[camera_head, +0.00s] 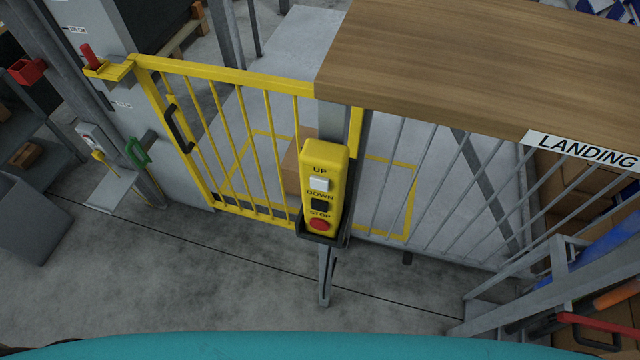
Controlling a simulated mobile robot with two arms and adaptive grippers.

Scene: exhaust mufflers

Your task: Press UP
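A yellow control box (327,160) sits upright in a dark holder (311,228) on a grey post in the middle of the head view. Its white button (319,185) is under the label UP. A black button (318,205) is under DOWN. A red round button (318,224) is under STOP. Neither of my grippers shows in the view, and nothing covers the buttons.
A yellow gate (230,72) with a black handle (179,129) stands left of the control box. Grey railings (400,180) run to the right below a wooden top (450,60) marked LANDING. A cardboard box (291,165) is behind the gate. The floor in front is clear.

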